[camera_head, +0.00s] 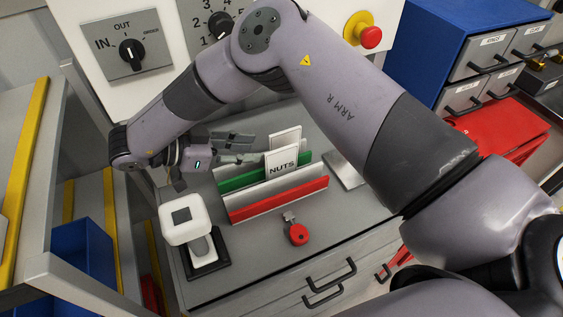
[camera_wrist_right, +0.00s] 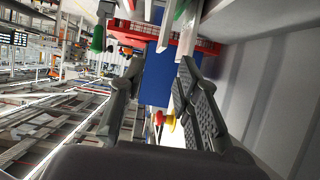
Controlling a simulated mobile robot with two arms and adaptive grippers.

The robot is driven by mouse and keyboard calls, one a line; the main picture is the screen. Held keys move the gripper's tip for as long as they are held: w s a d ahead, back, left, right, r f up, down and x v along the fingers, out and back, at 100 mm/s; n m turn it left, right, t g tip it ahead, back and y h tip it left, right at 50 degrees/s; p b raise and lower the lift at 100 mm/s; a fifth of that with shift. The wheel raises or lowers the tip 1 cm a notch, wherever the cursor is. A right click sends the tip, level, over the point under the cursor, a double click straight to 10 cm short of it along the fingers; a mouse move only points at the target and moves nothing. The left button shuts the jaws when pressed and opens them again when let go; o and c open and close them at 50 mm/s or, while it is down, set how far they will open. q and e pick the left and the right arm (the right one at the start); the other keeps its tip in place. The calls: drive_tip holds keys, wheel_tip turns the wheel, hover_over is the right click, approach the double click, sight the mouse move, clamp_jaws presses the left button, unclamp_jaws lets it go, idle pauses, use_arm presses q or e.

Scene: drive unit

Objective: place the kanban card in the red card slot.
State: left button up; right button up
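The white kanban card (camera_head: 283,163), marked NUTS, stands upright at the card rack. It covers the middle of the green strip (camera_head: 237,180), and I cannot tell exactly which slot its lower edge is in. The red card slot (camera_head: 280,198) is the front one, with a red strip along its top. My right gripper (camera_head: 255,150) reaches in from the left, level with the card's left side. Its two fingers are apart in the right wrist view (camera_wrist_right: 160,105), with a thin white edge near the right finger. My left gripper is not in view.
A red padlock-like object (camera_head: 298,233) lies in front of the rack. A white-topped device (camera_head: 185,220) stands on the cabinet's left. A panel with dials (camera_head: 131,50) and a red emergency button (camera_head: 370,37) is behind. Blue drawers (camera_head: 435,45) stand at right.

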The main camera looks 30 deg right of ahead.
sight(277, 150)
drive_tip(key=p+x, duration=0.1)
drive_tip(key=x, duration=0.3)
drive_tip(key=shift+w+f, duration=0.15)
drive_tip(key=shift+d+f, duration=0.1)
drive_tip(key=shift+d, duration=0.3)
drive_tip(key=p+x, duration=0.2)
drive_tip(key=x, duration=0.3)
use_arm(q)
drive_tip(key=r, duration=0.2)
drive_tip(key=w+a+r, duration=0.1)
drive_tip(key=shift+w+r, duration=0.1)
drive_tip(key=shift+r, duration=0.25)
use_arm(e)
drive_tip(key=shift+a, duration=0.15)
drive_tip(key=shift+c, duration=0.5)
clamp_jaws()
